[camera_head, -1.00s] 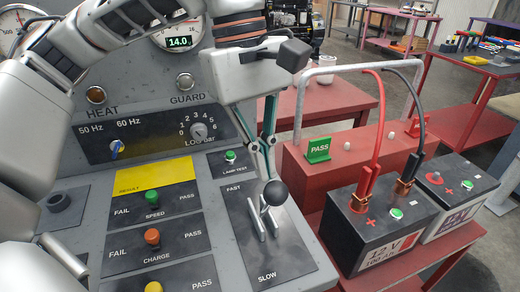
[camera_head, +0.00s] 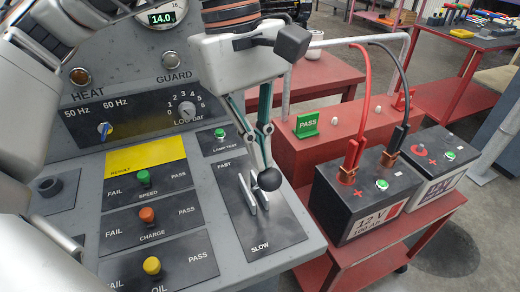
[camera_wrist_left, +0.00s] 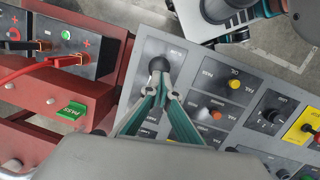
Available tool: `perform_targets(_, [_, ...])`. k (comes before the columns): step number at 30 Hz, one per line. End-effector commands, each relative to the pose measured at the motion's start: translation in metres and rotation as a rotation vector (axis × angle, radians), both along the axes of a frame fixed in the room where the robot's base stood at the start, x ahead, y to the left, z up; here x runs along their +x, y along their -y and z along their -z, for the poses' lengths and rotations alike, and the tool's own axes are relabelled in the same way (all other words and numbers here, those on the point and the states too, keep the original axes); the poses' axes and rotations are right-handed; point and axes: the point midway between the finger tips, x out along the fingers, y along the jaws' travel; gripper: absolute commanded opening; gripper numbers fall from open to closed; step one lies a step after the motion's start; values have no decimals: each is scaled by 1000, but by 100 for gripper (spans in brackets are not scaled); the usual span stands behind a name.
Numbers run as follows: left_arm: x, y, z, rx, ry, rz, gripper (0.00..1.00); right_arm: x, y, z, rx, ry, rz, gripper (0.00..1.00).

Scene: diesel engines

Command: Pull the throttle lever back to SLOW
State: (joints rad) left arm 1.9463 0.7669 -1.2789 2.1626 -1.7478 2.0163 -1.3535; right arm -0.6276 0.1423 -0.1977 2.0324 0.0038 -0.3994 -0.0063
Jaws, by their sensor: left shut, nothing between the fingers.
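The throttle lever (camera_head: 268,179) has a black ball knob and stands over a slotted plate (camera_head: 283,229) marked FAST at its far end and SLOW at its near end. The knob is about midway between the two words. My left gripper (camera_head: 264,158) is shut and empty, its fingertips just on the FAST side of the knob. They look close against it; contact is not certain. The left wrist view shows the knob (camera_wrist_left: 157,65) right at the fingertips (camera_wrist_left: 162,88). Part of my right gripper (camera_wrist_left: 228,28) shows at that view's top; its fingers are unclear.
Selector knobs and green, orange and yellow buttons (camera_head: 147,215) lie left of the lever plate. A red cart (camera_head: 350,251) with two batteries (camera_head: 367,196) and a green PASS sign (camera_head: 306,124) stands to the right. The air above the plate's SLOW end is clear.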

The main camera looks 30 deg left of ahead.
Motion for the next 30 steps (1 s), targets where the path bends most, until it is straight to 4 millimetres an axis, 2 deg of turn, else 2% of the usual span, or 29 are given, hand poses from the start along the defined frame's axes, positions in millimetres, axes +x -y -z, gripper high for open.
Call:
perform_targets(15, [4, -19, -93, -3, 3, -4, 0, 3, 1, -2, 0, 7, 2, 40])
perform_targets(21, [4, -22, -110, -1, 1, -1, 0, 3, 1, -2, 0, 7, 2, 40])
perform_targets(26, [3, -23, -113, -2, 1, 0, 0, 3, 1, -3, 0, 8, 2, 40])
perform_targets(28, [2, -23, -117, -2, 6, 0, 0, 5, 1, -6, 0, 11, 2, 40])
perform_targets(30, [-2, -23, -129, -1, 21, 0, 0, 8, 0, -16, 2, 22, 3, 40])
